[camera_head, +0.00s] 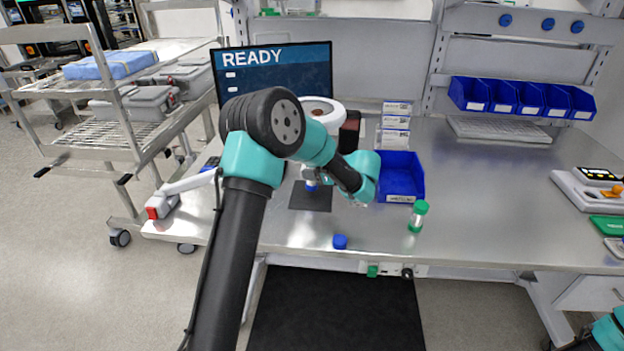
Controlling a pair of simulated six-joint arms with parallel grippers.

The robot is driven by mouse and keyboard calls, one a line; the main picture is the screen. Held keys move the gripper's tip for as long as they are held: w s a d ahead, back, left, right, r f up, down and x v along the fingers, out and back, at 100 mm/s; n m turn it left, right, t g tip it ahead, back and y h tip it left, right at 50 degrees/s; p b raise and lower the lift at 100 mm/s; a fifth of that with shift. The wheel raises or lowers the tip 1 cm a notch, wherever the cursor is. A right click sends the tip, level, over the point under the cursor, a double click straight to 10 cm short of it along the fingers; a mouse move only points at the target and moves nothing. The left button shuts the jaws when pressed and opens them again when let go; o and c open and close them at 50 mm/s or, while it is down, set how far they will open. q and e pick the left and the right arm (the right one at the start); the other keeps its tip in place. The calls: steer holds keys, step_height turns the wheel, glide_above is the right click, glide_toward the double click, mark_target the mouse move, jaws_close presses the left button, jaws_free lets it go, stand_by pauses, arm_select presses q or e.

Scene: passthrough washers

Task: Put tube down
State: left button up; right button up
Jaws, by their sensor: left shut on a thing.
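A small blue cap (340,241) lies at the front edge, below and left of the gripper. Only a piece of my right arm shows at the bottom right corner; its gripper is out of view.
A blue bin (400,180) stands just behind the gripper. A white device (322,108) and a monitor (272,76) are behind my arm. A dark pad (310,201) lies left of the gripper.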

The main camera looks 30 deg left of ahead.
arm_select(q)
steer(key=shift+w+a+f, duration=0.2)
steer(key=shift+w+a, duration=0.1)
steer(key=shift+w, duration=0.1)
steer(key=shift+f, duration=1.55)
steer(key=shift+f, duration=0.15)
steer(key=o, duration=1)
steer(key=shift+c, duration=0.2)
steer(key=shift+d+r, duration=0.2)
steer(key=shift+d, duration=0.05)
steer(key=v, duration=1.1)
steer(key=shift+d, duration=0.25)
steer(key=shift+r, duration=0.15)
